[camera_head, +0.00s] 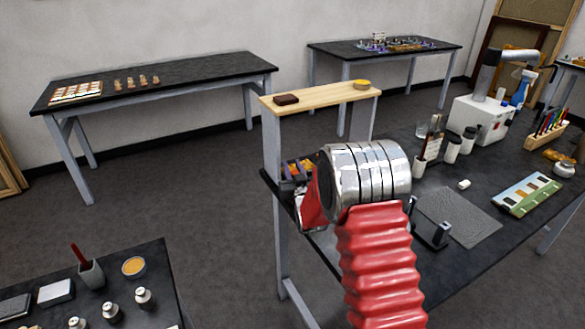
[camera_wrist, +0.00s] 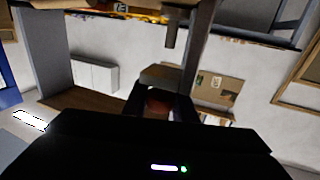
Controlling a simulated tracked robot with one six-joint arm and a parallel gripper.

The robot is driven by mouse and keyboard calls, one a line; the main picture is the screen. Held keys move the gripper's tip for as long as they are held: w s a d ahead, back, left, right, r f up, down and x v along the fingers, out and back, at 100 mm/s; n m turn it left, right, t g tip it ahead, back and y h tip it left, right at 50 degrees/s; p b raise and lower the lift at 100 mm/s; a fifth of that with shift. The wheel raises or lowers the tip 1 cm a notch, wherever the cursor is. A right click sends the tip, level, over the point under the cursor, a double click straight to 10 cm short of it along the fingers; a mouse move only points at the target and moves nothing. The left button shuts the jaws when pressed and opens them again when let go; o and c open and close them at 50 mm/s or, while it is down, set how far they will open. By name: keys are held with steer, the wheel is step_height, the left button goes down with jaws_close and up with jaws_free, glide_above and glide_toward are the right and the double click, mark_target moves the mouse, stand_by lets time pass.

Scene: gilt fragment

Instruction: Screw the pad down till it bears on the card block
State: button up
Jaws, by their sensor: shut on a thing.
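My gripper (camera_wrist: 162,98) shows in the wrist view with its two dark fingers shut on a small reddish-brown part (camera_wrist: 158,106). Just past the fingertips is a greyish-tan flat block (camera_wrist: 164,77). A grey post (camera_wrist: 198,45) and a short dark cylinder (camera_wrist: 172,28) are beyond it. I cannot tell which of these is the pad or the card block, nor whether any two touch. In the head view my arm hides the gripper and the work.
A wooden shelf (camera_head: 325,97) stands behind my arm. A small dark table (camera_head: 150,280) is at front left. Floor between tables is clear.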

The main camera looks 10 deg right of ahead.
mark_target(297, 171)
steer(key=shift+m+h, duration=0.6)
steer(key=shift+h, duration=0.3)
steer(key=shift+c, duration=0.3)
steer(key=shift+d+m+h, duration=0.2)
steer(key=shift+m+h, duration=0.2)
steer(key=shift+h, duration=0.3)
steer(key=shift+s+d+m+g+h, duration=0.1)
steer(key=shift+d+m+g+h, duration=0.2)
steer(key=shift+m+h, duration=0.5)
steer(key=shift+s+d+m+g+h, duration=0.1)
steer(key=shift+m+g+h, duration=0.3)
steer(key=shift+h, duration=0.65)
steer(key=shift+d+m+g+h, duration=0.15)
steer(key=shift+m+g+h, duration=0.15)
steer(key=shift+m+h, duration=0.55)
steer(key=shift+s+d+m+g+h, duration=0.15)
steer(key=shift+d+m+g+h, duration=0.05)
steer(key=shift+m+g+h, duration=0.75)
steer(key=shift+s+d+m+g+h, duration=0.25)
steer(key=shift+m+g+h, duration=0.4)
steer(key=shift+h, duration=0.45)
steer(key=shift+s+d+m+g+h, duration=0.1)
steer(key=shift+d+m+g+h, duration=0.1)
steer(key=shift+m+g+h, duration=0.7)
steer(key=shift+h, duration=0.35)
steer(key=o, duration=1)
steer(key=shift+d, duration=0.15)
steer(key=shift+o, duration=0.2)
steer(key=shift+s, duration=0.1)
